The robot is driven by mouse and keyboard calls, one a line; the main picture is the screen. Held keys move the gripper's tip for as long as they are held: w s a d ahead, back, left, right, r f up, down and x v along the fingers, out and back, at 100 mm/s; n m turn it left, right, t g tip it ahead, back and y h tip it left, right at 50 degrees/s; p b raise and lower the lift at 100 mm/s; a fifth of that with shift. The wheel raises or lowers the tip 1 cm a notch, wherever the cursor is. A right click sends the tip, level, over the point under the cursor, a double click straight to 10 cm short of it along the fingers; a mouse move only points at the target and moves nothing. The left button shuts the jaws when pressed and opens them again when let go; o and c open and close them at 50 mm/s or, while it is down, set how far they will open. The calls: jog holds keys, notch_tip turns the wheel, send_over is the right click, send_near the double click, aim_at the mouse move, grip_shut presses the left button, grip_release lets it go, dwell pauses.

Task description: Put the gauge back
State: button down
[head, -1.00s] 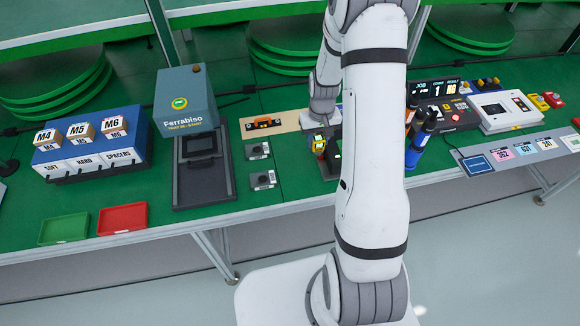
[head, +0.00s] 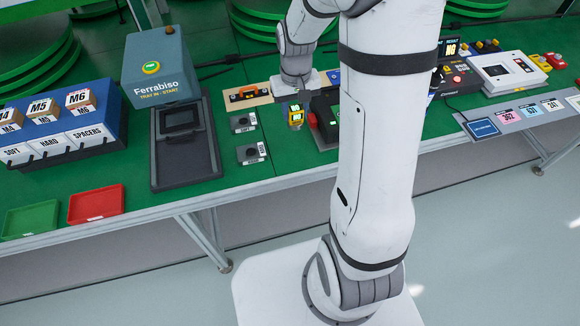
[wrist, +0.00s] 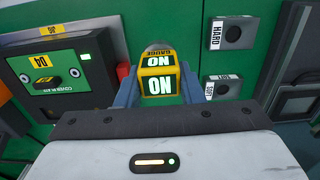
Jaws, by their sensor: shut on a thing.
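The gauge (head: 296,116) is a small yellow and black block with a lit face in the head view. In the wrist view the gauge (wrist: 158,75) carries the label GAUGE and large pale letters that read NO or, turned over, ON. My gripper (head: 296,103) points down and is shut on it, with a blue-grey finger on each side in the wrist view. The gauge is between the black and green cover-plate fixture (wrist: 65,73) and two small grey blocks marked HARD (wrist: 233,33) and SOFT (wrist: 223,88). Its underside is hidden.
A wooden strip (head: 264,98) with an orange and black item lies behind the grey blocks. The Ferrabiso machine (head: 160,72) and its dark tray (head: 186,158) stand left. Red (head: 96,204) and green (head: 30,219) trays lie at the front left. My arm hides part of the bench.

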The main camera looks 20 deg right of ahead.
jog(key=s+f+b, duration=0.1)
jog(key=f, duration=0.2)
jog(key=a+f+b, duration=0.1)
jog(key=f, duration=0.2)
jog(key=s+f+b, duration=0.1)
jog(key=f, duration=0.2)
jog(key=shift+s+a+f, duration=0.35)
jog(key=shift+a+f, duration=0.05)
jog(key=shift+f, duration=0.15)
jog(key=c, duration=1)
grip_release()
jog(key=shift+o, duration=0.2)
